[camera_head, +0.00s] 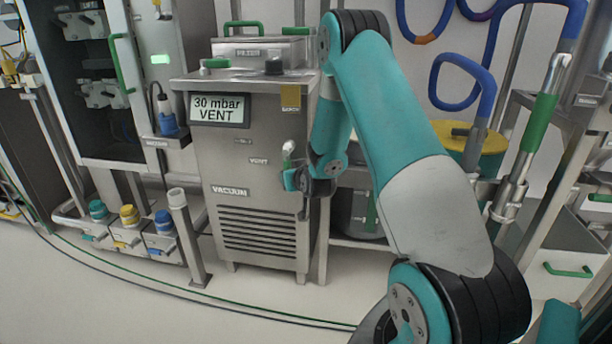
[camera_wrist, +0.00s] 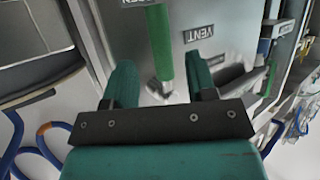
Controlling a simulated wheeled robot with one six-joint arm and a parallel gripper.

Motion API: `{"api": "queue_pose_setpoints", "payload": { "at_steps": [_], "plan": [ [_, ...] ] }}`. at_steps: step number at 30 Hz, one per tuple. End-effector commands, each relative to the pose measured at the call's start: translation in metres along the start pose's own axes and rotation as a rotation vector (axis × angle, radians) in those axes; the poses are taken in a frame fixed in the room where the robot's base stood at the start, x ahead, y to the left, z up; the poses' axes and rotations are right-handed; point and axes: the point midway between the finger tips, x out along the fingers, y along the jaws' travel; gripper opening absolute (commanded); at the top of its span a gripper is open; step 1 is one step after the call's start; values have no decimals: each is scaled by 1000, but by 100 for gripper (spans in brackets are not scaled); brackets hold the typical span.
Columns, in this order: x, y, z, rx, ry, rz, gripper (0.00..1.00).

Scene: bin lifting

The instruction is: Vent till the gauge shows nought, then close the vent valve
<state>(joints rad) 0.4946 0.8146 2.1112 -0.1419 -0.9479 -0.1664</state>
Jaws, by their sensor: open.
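The vacuum unit (camera_head: 220,160) carries a display (camera_head: 217,108) that reads "30 mbar VENT". A small "VENT" label (camera_head: 258,161) is on its front, and it also shows in the wrist view (camera_wrist: 198,34). To the right of the label is the vent valve's handle (camera_head: 288,149), partly hidden by my gripper. In the wrist view, a green lever handle (camera_wrist: 161,45) stands between the fingers of my gripper (camera_wrist: 160,80). Gaps show on both sides of the handle. My gripper (camera_head: 298,178) is open, close to the unit's front.
A lidded chamber (camera_head: 262,52) with green handles sits on top of the unit. Colored-capped valves (camera_head: 130,217) stand at the lower left, beside a grey post (camera_head: 185,230). A frame with pipes and a green-sleeved tube (camera_head: 540,122) is at right. The floor in front is mostly clear.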

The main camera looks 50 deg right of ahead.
Motion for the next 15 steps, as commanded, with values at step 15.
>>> {"api": "queue_pose_setpoints", "payload": {
  "at_steps": [15],
  "plan": [
    [-107, 1, 1, 1, 1, 3, 52]
  ]
}}
